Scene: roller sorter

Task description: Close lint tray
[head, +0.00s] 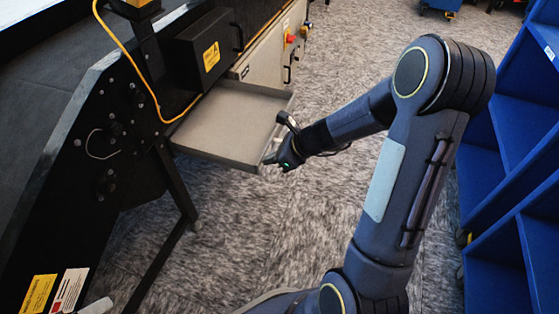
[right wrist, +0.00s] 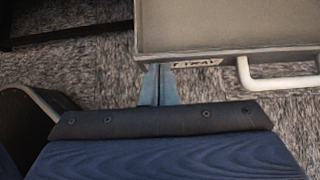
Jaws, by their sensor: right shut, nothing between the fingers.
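The lint tray (head: 228,124) is a shallow grey tray, pulled out from the side of the sorter machine. In the right wrist view the lint tray (right wrist: 220,28) fills the upper right, with a label on its front edge and a pale bar handle (right wrist: 280,84) at right. My right gripper (head: 268,160) is at the tray's front edge near its outer corner. In the wrist view the right gripper (right wrist: 158,72) has its fingers together and empty, at the front face left of the handle. I cannot tell whether they touch it. My left gripper is not in view.
The black sorter (head: 100,130) stands at left, with a black box (head: 203,50) and a yellow cable (head: 135,62) above the tray. A red button (head: 291,38) is on the grey panel behind. Blue shelving (head: 500,150) stands at right. Carpet between is clear.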

